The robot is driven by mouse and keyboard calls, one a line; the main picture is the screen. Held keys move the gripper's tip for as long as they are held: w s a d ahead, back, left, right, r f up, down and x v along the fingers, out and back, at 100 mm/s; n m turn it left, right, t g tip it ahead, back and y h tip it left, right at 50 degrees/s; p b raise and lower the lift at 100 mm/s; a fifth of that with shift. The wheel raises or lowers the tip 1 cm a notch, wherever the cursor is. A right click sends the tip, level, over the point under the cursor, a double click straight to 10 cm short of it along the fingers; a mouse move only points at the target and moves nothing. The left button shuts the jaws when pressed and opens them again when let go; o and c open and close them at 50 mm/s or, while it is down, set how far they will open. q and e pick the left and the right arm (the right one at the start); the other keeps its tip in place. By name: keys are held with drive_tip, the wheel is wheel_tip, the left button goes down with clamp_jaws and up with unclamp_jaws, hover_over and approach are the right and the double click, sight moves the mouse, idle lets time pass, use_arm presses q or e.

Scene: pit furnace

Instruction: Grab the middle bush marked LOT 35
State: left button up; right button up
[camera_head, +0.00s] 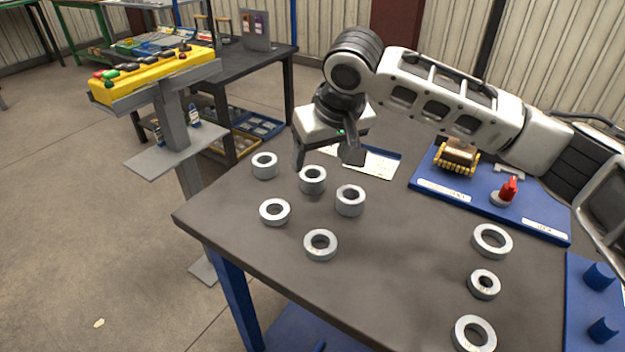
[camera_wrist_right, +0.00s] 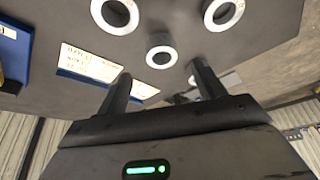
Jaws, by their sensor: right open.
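Several light grey ring-shaped bushes stand on the dark table (camera_head: 400,270). In the head view, three taller ones form a slanting row: a far-left one (camera_head: 265,159), a middle one (camera_head: 312,173) and a right one (camera_head: 350,193). Two lower ones (camera_head: 275,204) (camera_head: 320,237) lie nearer. No LOT 35 marking is legible. My right gripper (camera_head: 325,160) is open, pointing down above and just behind the middle bush. In the right wrist view, a bush (camera_wrist_right: 161,56) shows between and beyond the open fingertips (camera_wrist_right: 162,74), apart from them. My left gripper is not in view.
Three more rings (camera_head: 492,240) (camera_head: 484,284) (camera_head: 473,334) lie at the table's right. A blue board (camera_head: 450,197) with a red-topped part (camera_head: 509,188) stands behind, a blue pegged fixture (camera_head: 590,300) at lower right. A white card (camera_head: 380,163) lies behind the bushes. The table centre is clear.

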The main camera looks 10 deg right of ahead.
sight(314, 173)
drive_tip(key=x, duration=0.6)
drive_tip(key=shift+w+a+f, duration=0.15)
drive_tip(key=shift+a+f, duration=0.05)
drive_tip(key=shift+f, duration=0.1)
drive_tip(key=shift+r, duration=0.1)
drive_tip(key=c, duration=1.3)
